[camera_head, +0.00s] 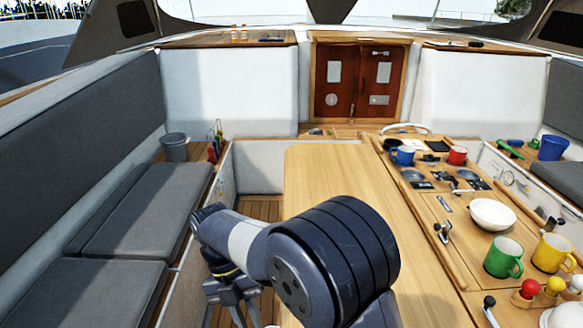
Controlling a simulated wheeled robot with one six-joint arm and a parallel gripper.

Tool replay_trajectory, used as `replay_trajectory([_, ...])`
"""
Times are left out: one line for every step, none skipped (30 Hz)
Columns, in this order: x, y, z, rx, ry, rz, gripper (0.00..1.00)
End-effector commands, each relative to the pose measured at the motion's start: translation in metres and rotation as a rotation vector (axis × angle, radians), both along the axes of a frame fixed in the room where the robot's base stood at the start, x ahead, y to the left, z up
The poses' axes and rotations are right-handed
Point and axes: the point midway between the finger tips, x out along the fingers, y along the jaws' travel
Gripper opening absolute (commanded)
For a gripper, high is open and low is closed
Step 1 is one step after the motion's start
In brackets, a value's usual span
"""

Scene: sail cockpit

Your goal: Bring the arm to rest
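My arm rises from the bottom edge, bends at a large dark joint in front of the table, and reaches left. My gripper (233,308) hangs from the arm's left end, pointing down over the gap between the left bench and the table. Its two fingers stand apart with floor boards showing between them, and I see nothing held. The fingertips lie near the bottom edge of the picture.
The wooden table (320,172) is bare on its left part. Its right side carries a white bowl (492,215), a green mug (502,257), a yellow mug (552,252) and several levers. The grey-cushioned bench (130,225) is on the left, with a grey bucket (174,147) behind.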

Motion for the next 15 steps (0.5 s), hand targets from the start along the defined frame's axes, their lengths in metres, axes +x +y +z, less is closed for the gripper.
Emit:
replay_trajectory([-0.001, -0.001, -0.003, -0.001, 0.001, 0.000, 0.20])
replay_trajectory([-0.002, -0.002, -0.005, -0.002, 0.002, 0.000, 0.20])
replay_trajectory([-0.004, -0.004, -0.008, -0.003, 0.003, 0.000, 0.20])
replay_trajectory([-0.005, -0.005, -0.011, -0.003, 0.003, 0.000, 0.20])
replay_trajectory([-0.007, -0.006, -0.015, -0.003, 0.004, 0.000, 0.20])
replay_trajectory([-0.009, -0.009, -0.020, -0.004, 0.004, 0.000, 0.20])
replay_trajectory([-0.012, -0.011, -0.025, -0.004, 0.005, 0.000, 0.20])
replay_trajectory([-0.013, -0.012, -0.030, -0.004, 0.005, 0.000, 0.20])
replay_trajectory([-0.017, -0.015, -0.037, -0.005, 0.006, 0.000, 0.20])
replay_trajectory([-0.019, -0.017, -0.042, -0.005, 0.005, 0.000, 0.20])
replay_trajectory([-0.021, -0.019, -0.047, -0.005, 0.006, 0.000, 0.20])
replay_trajectory([-0.024, -0.022, -0.054, -0.005, 0.006, 0.000, 0.20])
replay_trajectory([-0.026, -0.023, -0.059, -0.005, 0.005, 0.000, 0.20])
replay_trajectory([-0.028, -0.025, -0.064, -0.005, 0.005, 0.000, 0.20])
replay_trajectory([-0.030, -0.027, -0.070, -0.005, 0.006, 0.000, 0.20])
